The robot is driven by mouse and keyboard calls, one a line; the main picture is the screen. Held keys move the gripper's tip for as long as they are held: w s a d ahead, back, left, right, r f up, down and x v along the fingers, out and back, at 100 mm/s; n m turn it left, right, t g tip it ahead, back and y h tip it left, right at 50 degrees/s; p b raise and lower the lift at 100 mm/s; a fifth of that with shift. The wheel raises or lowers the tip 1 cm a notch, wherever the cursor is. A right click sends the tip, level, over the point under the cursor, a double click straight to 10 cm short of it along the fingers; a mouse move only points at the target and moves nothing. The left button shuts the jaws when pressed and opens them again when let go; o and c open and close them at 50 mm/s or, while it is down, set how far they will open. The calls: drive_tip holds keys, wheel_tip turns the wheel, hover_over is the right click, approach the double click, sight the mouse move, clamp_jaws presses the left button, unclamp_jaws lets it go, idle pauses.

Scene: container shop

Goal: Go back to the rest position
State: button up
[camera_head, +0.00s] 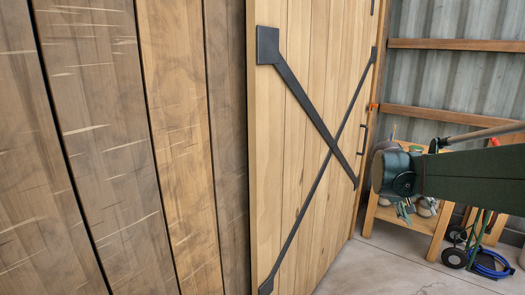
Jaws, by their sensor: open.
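My gripper is not in view. A dark green link of my arm enters from the right edge and ends at a round dark joint in front of a wooden stand. No object of the task shows apart from my arm.
A wooden door (300,150) with black metal braces stands in the middle. Brown wall planks (105,120) fill the left. A wooden stand (441,232) with gloves (425,207) is at the right, partly hidden by my arm. A coiled blue hose (492,265) lies near wheels. Concrete floor (385,270) is clear in front.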

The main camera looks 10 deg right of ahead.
drive_tip(key=s+a+f+n+t+y, duration=0.1)
drive_tip(key=s+a, duration=0.5)
drive_tip(key=a, duration=0.6)
drive_tip(key=s+a+f+n+t+y, duration=0.2)
drive_tip(key=s+a+f+y, duration=0.2)
drive_tip(key=a, duration=0.9)
drive_tip(key=s+a+f+n+t+y, duration=0.2)
drive_tip(key=s+a+f+y, duration=0.1)
drive_tip(key=s+a, duration=0.7)
drive_tip(key=a+f, duration=0.1)
drive_tip(key=a, duration=0.2)
drive_tip(key=shift+a, duration=0.15)
idle(0.7)
